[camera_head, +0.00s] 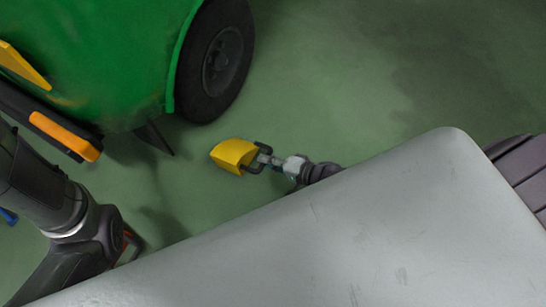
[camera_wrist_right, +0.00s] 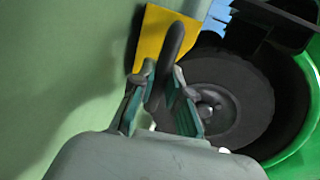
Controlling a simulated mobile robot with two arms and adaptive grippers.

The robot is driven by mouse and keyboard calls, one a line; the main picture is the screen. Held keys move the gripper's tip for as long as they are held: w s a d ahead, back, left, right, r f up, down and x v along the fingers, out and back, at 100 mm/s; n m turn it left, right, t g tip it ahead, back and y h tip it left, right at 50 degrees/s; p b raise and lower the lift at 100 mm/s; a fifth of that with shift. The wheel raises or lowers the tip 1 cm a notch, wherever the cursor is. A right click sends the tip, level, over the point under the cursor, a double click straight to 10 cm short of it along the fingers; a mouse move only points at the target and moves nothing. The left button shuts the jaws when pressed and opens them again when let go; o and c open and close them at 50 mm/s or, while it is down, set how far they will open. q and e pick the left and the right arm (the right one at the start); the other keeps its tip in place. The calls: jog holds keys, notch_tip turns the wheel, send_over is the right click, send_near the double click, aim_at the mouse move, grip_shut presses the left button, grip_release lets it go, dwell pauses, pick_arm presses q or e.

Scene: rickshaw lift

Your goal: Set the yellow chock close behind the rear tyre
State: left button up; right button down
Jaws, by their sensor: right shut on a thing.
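My right gripper (camera_head: 268,160) is shut on the chock's dark loop handle. In the right wrist view the gripper's fingers (camera_wrist_right: 162,108) close around the handle (camera_wrist_right: 171,55), with the yellow chock (camera_wrist_right: 152,32) beyond. The black tyre (camera_head: 190,86) is at the top of the head view and also shows in the wrist view (camera_wrist_right: 240,88). I cannot tell if the chock touches the floor. My left gripper's fingers are not visible.
The green rickshaw body (camera_head: 120,60) fills the upper left, with an orange-ended dark bar (camera_head: 65,136) low on it. A large pale grey panel (camera_head: 330,240) covers the lower right. Green floor (camera_head: 330,70) is clear right of the tyre.

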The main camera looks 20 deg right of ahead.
aim_at(239, 142)
jog(key=b+x, duration=0.1)
jog(key=x, duration=0.1)
jog(key=b+x, duration=0.1)
jog(key=x, duration=0.1)
jog(key=shift+f+b, duration=0.25)
jog(key=shift+b, duration=0.1)
jog(key=shift+w+a, duration=0.65)
jog(key=shift+w, duration=0.15)
jog(key=shift+w+r+b+x, duration=0.1)
jog(key=shift+r+b+x, duration=0.25)
jog(key=shift+x, duration=0.75)
jog(key=shift+w+r+b+x, duration=0.15)
jog(key=shift+b+x, duration=0.3)
jog(key=shift+x, duration=0.7)
jog(key=shift+s+r+b+x, duration=0.1)
jog(key=shift+r+b+x, duration=0.25)
jog(key=shift+x, duration=0.75)
jog(key=shift+w+a, duration=0.1)
jog(key=shift+a, duration=0.05)
jog(key=shift+w+d+f+b, duration=0.1)
jog(key=shift+w+d+b, duration=0.3)
jog(key=shift+w+d, duration=0.3)
jog(key=shift+w+d+f+b, duration=0.1)
jog(key=shift+w+d+b, duration=0.35)
jog(key=shift+d, duration=0.35)
jog(key=c, duration=1)
grip_release()
jog(key=shift+o, duration=0.2)
jog(key=shift+s+r, duration=0.1)
